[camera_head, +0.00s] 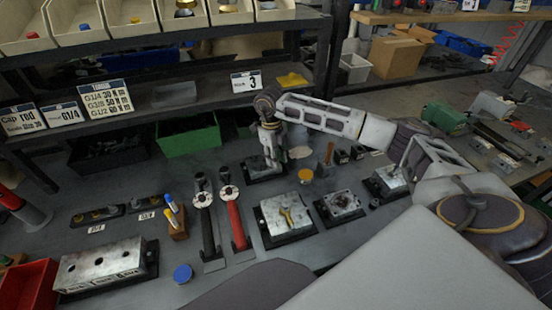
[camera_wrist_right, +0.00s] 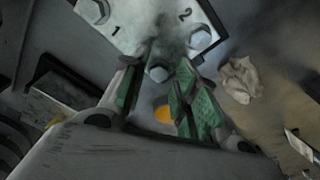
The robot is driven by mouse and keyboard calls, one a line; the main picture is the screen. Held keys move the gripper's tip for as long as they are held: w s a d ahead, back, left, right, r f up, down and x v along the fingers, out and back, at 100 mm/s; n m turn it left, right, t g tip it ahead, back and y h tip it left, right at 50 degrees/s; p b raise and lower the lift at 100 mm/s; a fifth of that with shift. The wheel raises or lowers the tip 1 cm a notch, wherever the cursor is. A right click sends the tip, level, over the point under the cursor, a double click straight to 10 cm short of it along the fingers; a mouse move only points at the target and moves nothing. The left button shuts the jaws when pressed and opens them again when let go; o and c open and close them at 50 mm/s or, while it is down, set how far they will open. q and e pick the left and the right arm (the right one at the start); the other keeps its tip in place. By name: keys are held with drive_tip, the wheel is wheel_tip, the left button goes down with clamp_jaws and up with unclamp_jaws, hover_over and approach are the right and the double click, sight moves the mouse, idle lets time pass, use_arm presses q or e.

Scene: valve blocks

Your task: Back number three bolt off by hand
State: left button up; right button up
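A metal valve block (camera_head: 258,172) on a dark base stands at the back middle of the bench, under the shelf. In the right wrist view its face (camera_wrist_right: 150,15) carries the numbers 1 and 2, with a hex bolt (camera_wrist_right: 95,8) by the 1 and another bolt (camera_wrist_right: 200,37) by the 2. A third hex bolt head (camera_wrist_right: 159,72) sits near the block's corner; no number shows beside it. My right gripper (camera_head: 270,162) points down at the block. In the wrist view its green-padded fingers (camera_wrist_right: 166,68) are apart, around the third bolt head. Contact cannot be told. My left gripper is out of view.
A sign with a 3 (camera_head: 246,81) stands on the shelf above. A crumpled rag (camera_wrist_right: 240,79) and a yellow-topped round thing (camera_head: 305,175) are close to the block. Other blocks (camera_head: 286,220), two torque wrenches (camera_head: 236,225) and a green bin (camera_head: 188,139) crowd the bench.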

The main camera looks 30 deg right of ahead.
drive_tip(key=shift+o, duration=0.4)
wheel_tip(320, 180, up, 12)
drive_tip(key=w, duration=0.1)
drive_tip(key=shift+w+a, duration=0.2)
drive_tip(key=shift+a, duration=0.05)
idle(0.4)
drive_tip(key=shift+s+f, duration=0.1)
drive_tip(key=shift+f, duration=0.05)
idle(0.5)
